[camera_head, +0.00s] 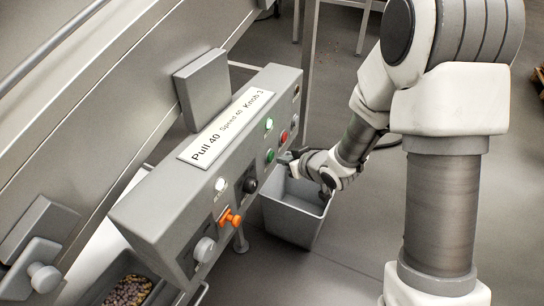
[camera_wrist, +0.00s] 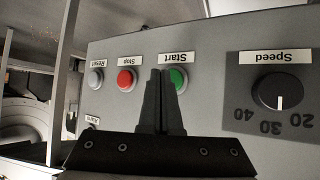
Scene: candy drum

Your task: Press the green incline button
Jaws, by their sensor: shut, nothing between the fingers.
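The green button (camera_wrist: 178,79) is on the grey control panel under an upside-down "Start" label in the wrist view; I see no "incline" label. In the head view the green button (camera_head: 269,156) is low on the panel's front face. My gripper (camera_head: 286,160) is close to it, at the panel's right part. In the wrist view my gripper (camera_wrist: 162,72) is shut and empty, its fingertips overlapping the left edge of the green button. I cannot tell whether they touch it.
A red stop button (camera_wrist: 127,80) and a grey reset button (camera_wrist: 95,79) lie left of the green one. A black speed knob (camera_wrist: 278,92) is to its right. A grey bin (camera_head: 293,212) stands below my wrist. An orange switch (camera_head: 230,218) sticks out nearer.

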